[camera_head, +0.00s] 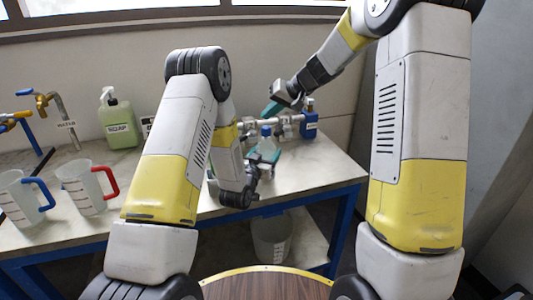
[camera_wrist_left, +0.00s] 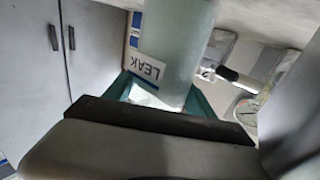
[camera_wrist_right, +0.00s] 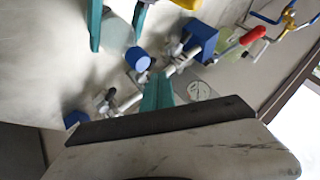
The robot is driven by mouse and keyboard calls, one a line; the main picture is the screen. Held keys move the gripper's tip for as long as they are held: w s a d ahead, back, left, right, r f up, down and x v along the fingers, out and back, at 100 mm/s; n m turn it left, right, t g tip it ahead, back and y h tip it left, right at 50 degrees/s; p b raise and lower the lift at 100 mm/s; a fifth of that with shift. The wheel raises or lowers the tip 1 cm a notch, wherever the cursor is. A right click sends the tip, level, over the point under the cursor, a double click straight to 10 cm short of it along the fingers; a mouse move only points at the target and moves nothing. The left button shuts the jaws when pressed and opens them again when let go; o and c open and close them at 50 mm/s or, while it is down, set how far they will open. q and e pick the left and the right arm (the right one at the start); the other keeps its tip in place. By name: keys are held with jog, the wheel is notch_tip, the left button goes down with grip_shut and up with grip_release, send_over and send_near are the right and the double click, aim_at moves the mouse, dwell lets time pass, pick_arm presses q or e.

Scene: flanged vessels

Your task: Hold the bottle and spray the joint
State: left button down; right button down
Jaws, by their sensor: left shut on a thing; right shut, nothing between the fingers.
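The pale bottle (camera_head: 266,147) with a blue cap stands upright in my left gripper (camera_head: 264,161), in front of the pipe. Its LEAK label (camera_wrist_left: 150,69) shows in the left wrist view beside the teal fingers. The right wrist view shows its blue cap (camera_wrist_right: 138,59). My right gripper (camera_head: 272,108) is shut and empty, just above and behind the bottle, close to the pipe. Its teal fingers (camera_wrist_right: 157,84) point toward the cap in the right wrist view. The flanged pipe joint (camera_head: 286,122) runs behind the bottle; I cannot tell whether the right fingers touch it.
A blue labelled container (camera_head: 309,121) stands at the pipe's right end. A green SOAP pump bottle (camera_head: 117,122), taps (camera_head: 62,125) and two measuring jugs (camera_head: 83,187) are on the left of the bench. A bin (camera_head: 272,238) stands on the shelf below.

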aim_at(270, 133)
notch_tip(270, 133, down, 5)
jog(key=shift+r, duration=0.2)
jog(key=shift+s+d+f, duration=0.1)
jog(key=shift+f, duration=0.25)
jog(key=shift+d+f, duration=0.15)
jog(key=shift+d, duration=0.05)
dwell(1.5)
jog(key=shift+f, duration=0.1)
jog(key=shift+s+f, duration=0.1)
jog(key=shift+f, duration=0.4)
jog(key=shift+s+d+f, duration=0.1)
jog(key=shift+d, duration=0.05)
jog(key=shift+a+r, duration=0.2)
jog(key=shift+r, duration=1.45)
jog(key=shift+a+r, duration=0.15)
jog(key=shift+r, duration=1.5)
